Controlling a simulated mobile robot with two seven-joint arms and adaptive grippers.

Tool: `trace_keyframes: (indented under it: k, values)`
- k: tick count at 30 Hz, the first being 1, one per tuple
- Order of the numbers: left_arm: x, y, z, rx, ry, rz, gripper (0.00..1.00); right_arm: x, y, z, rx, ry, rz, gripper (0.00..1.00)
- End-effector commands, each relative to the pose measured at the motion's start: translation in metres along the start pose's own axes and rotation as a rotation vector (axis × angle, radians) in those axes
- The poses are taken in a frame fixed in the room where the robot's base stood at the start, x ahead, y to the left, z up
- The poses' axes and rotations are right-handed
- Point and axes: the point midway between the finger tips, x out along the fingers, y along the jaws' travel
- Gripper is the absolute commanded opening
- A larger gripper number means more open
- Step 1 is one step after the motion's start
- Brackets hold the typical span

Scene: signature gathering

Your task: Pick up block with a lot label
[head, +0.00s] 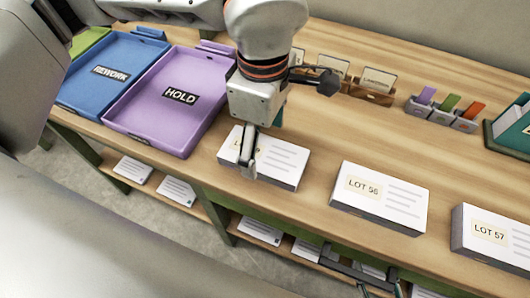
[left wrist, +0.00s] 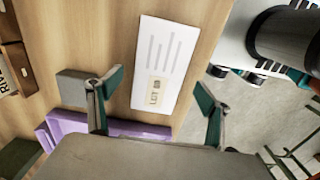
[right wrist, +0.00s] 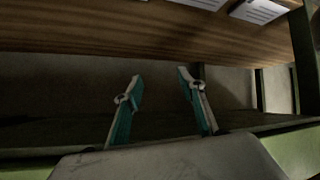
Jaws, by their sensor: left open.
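My left gripper (head: 262,145) is open above a white block (head: 289,165) whose lot label is partly hidden by a finger. In the left wrist view this block (left wrist: 168,60) lies between and beyond the open fingers (left wrist: 155,95); its label number is too blurred to read. A second white block labelled LOT 56 (head: 400,199) lies to its right. A third, labelled LOT 57 (head: 500,248), is at the right edge. My right gripper (head: 362,278) is low at the table's front edge; its fingers (right wrist: 158,85) are apart and empty in the right wrist view.
A purple HOLD tray (head: 205,75) and a blue REWORK tray (head: 135,55) stand at the left. Card holders (head: 371,93), coloured tabs (head: 445,112) and a green holder (head: 500,135) line the back. A lower shelf (head: 205,202) holds papers. Bare tabletop lies between the blocks.

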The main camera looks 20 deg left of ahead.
Motion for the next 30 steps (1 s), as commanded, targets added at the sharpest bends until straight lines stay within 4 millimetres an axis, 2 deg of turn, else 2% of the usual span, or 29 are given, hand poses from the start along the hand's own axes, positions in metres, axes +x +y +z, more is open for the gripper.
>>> trace_keyframes:
  k: [1, 5, 14, 15, 20, 30]
  values:
    - [0.013, 0.000, -0.002, 0.000, 0.000, -0.009, 0.78, 0.001, -0.002, 0.004, 0.001, -0.006, -0.004, 0.40]
    - [0.026, 0.000, -0.001, 0.001, -0.001, -0.007, 0.78, 0.002, -0.002, -0.002, 0.000, 0.006, -0.004, 0.40]
    - [0.029, 0.000, -0.001, 0.001, -0.001, -0.001, 0.78, 0.005, 0.003, -0.012, -0.005, 0.025, 0.002, 0.40]
    - [0.029, 0.000, -0.001, 0.001, -0.001, -0.001, 0.73, 0.005, 0.003, -0.013, -0.005, 0.026, 0.002, 0.40]
    - [0.029, 0.000, -0.001, 0.001, -0.001, -0.002, 0.32, 0.005, 0.003, -0.011, -0.005, 0.023, 0.003, 0.40]
    - [0.027, 0.000, -0.001, 0.001, -0.001, -0.001, 0.30, 0.002, 0.002, -0.006, -0.002, 0.013, 0.001, 0.40]
